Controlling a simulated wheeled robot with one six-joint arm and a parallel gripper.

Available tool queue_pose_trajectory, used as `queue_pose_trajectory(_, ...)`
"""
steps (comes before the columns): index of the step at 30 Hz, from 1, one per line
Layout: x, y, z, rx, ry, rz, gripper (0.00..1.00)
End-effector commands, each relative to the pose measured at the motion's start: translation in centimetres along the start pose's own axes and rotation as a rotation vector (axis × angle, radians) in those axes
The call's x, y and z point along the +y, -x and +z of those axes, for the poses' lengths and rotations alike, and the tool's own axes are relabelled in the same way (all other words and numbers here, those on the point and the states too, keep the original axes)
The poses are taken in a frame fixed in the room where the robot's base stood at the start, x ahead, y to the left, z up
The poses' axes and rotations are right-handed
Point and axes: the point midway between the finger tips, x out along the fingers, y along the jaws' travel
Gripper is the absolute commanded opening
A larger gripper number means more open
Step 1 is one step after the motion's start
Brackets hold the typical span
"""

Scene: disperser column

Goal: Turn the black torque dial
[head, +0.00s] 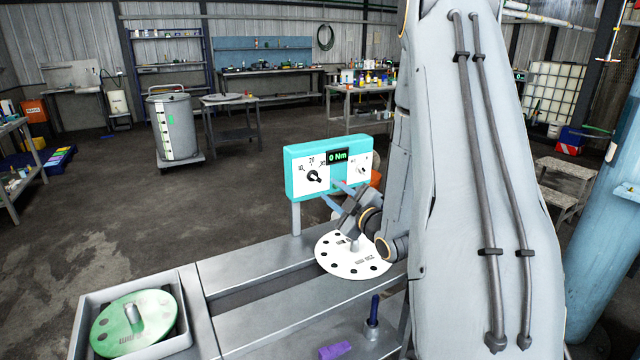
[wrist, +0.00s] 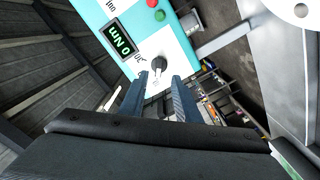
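The black torque dial (head: 314,176) sits on the left white face of a teal control box (head: 326,146), beside a 10-20-30 scale. The display (head: 337,156) reads 0 Nm. My gripper (head: 331,190) is in front of the box, to the right of and slightly below the dial in the head view. In the wrist view, the dial (wrist: 158,64) lies just beyond the gap between my two open fingertips (wrist: 157,82). The gripper is empty and looks apart from the dial. A second, smaller dial (head: 363,169) is partly visible on the box's right face.
A white round plate with holes (head: 350,262) lies on the grey bench below my gripper. A green disc (head: 133,322) lies in a tray at the front left. A red button (wrist: 152,3) and a green button (wrist: 160,15) are on the box.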

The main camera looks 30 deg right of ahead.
Motion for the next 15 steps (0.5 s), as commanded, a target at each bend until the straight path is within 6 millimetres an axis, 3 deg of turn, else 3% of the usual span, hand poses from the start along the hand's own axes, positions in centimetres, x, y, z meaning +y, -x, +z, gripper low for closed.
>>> queue_pose_trajectory(15, 0.2, -6.6, -0.2, 0.009, 0.004, 0.004, 0.3)
